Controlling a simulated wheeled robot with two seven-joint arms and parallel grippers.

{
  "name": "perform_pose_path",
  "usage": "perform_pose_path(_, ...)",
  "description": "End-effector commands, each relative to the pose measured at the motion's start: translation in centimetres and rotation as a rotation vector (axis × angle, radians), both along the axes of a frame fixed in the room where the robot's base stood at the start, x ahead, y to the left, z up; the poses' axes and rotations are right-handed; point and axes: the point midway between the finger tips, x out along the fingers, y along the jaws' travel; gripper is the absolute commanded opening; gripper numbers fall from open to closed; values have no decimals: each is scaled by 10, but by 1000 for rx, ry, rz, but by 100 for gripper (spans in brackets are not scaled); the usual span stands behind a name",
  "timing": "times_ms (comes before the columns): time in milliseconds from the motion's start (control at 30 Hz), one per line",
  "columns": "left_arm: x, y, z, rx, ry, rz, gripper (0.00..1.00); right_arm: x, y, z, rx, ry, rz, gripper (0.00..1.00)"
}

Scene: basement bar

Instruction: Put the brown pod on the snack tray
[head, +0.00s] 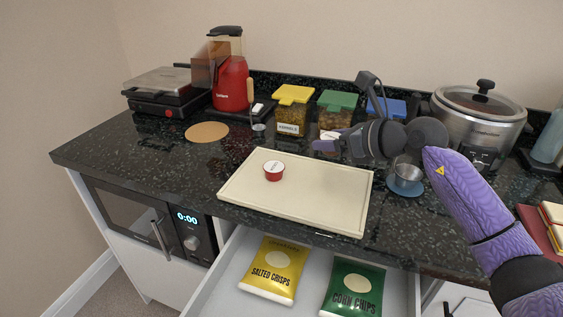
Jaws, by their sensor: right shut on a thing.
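The cream snack tray (310,205) lies flat on the dark counter, near its front edge. A small red pod (273,171) with a white top stands on the tray's left part. My right gripper (326,141) reaches in from the right, above the back edge of the tray and in front of the lidded jars. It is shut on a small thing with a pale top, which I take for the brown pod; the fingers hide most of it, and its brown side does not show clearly. No other brown pod is in sight. My left gripper is out of view.
A metal cup (407,172) stands right of the tray. Below, an open drawer holds crisps (275,270) and corn chips (353,290).

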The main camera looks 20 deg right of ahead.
Motion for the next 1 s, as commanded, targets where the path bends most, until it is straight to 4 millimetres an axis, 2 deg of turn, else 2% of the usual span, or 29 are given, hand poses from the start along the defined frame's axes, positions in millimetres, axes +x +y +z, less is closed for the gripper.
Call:
perform_pose_path(67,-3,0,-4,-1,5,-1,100,0,-1,-8,0,4,-3,13)
perform_pose_path(200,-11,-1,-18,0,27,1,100,0,-1,-47,3,7,-4,13)
perform_pose_path(367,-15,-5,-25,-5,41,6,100,0,-1,-69,1,4,-3,13)
perform_pose_path(500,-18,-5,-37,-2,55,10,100,0,-1,-96,3,5,-4,13)
perform_pose_path(567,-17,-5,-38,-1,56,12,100,0,-1,-101,2,3,-3,13)
perform_pose_path(867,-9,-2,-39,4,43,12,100,0,-1,-101,0,1,-4,13)
perform_pose_path(900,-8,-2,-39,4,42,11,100,0,-1,-101,0,1,-4,71)
perform_pose_path(1000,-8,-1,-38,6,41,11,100,0,-1,-101,1,0,-4,92)
